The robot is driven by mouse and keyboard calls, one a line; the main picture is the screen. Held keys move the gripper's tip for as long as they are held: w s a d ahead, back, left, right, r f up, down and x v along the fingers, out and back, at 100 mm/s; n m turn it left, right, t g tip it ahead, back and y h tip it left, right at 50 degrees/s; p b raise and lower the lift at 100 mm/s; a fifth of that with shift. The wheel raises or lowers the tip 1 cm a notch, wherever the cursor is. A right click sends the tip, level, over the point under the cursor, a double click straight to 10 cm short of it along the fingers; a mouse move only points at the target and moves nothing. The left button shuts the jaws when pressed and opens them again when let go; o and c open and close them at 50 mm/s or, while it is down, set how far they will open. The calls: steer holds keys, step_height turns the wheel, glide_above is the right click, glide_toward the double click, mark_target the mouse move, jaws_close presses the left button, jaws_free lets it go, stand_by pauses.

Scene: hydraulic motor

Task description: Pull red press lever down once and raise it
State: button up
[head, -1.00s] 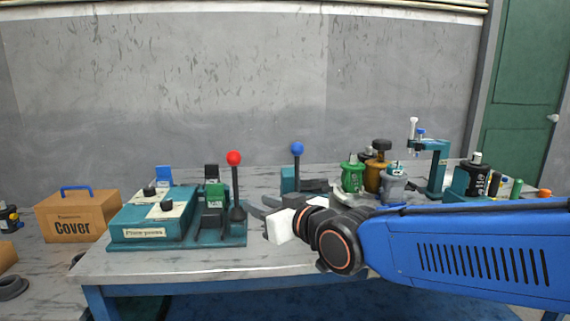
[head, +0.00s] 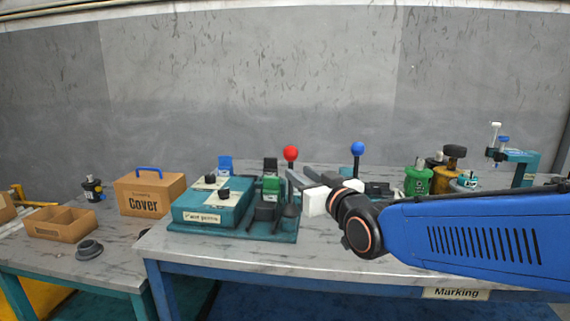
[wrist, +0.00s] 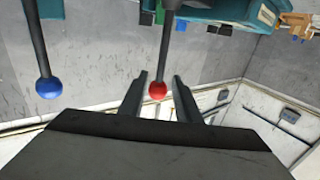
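The red press lever has a red ball knob (head: 290,153) on a dark upright rod and stands at the right end of the teal press unit (head: 230,224). My gripper (head: 305,178) is open, its two grey fingers pointing toward the lever just below the knob in the head view. In the wrist view, which looks inverted, the red knob (wrist: 157,90) appears between the two spread fingers (wrist: 160,92). Neither finger visibly touches it. The exact depth between knob and fingers cannot be told. The lower part of the rod is partly hidden by nearby parts.
A blue-knobbed lever (head: 357,149) stands to the right, behind my arm; its knob also shows at left in the wrist view (wrist: 48,88). A Cover box (head: 149,194) sits on the left table. Green and brown motor parts (head: 418,181) stand farther right.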

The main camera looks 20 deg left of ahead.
steer(key=x, duration=1)
jaws_close()
